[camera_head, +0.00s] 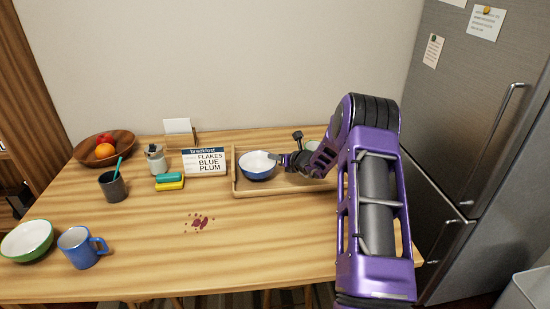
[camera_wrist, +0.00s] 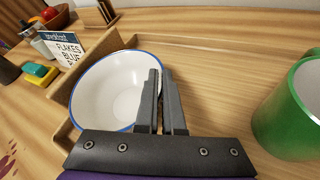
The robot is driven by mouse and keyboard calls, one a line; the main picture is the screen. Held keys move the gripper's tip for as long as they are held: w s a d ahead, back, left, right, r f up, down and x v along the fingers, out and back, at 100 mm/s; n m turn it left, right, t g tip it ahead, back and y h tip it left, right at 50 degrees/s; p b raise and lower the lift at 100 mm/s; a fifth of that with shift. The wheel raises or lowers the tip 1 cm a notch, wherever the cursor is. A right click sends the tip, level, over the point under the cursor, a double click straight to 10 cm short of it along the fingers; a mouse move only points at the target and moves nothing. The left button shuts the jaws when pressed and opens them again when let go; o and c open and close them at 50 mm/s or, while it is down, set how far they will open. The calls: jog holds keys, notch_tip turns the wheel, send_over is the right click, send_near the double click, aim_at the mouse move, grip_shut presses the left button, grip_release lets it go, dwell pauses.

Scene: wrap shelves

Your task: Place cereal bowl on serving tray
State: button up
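The cereal bowl (camera_head: 258,168) is blue outside and white inside, and is upright within the left part of the wooden serving tray (camera_head: 285,189). I cannot tell whether its base touches the tray floor. In the wrist view the bowl (camera_wrist: 108,92) fills the left middle, with the tray wall (camera_wrist: 62,132) beside it. My gripper (camera_head: 283,160) is at the bowl's right side. In the wrist view its fingers (camera_wrist: 161,92) are close together on the bowl's right rim, with the rim pinched between them and partly hidden.
A green mug (camera_wrist: 292,112) stands right of my gripper. A breakfast sign (camera_head: 205,162) reading FLAKES, BLUE, PLUM stands left of the tray. Sponges (camera_head: 170,181), a dark cup (camera_head: 113,187), a blue mug (camera_head: 80,249), a green bowl (camera_head: 27,240) and a fruit bowl (camera_head: 118,138) are further left.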

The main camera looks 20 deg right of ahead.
jog(key=o, duration=0.4)
jog(key=shift+r, duration=0.2)
jog(key=p+v, duration=0.1)
jog(key=v, duration=1.1)
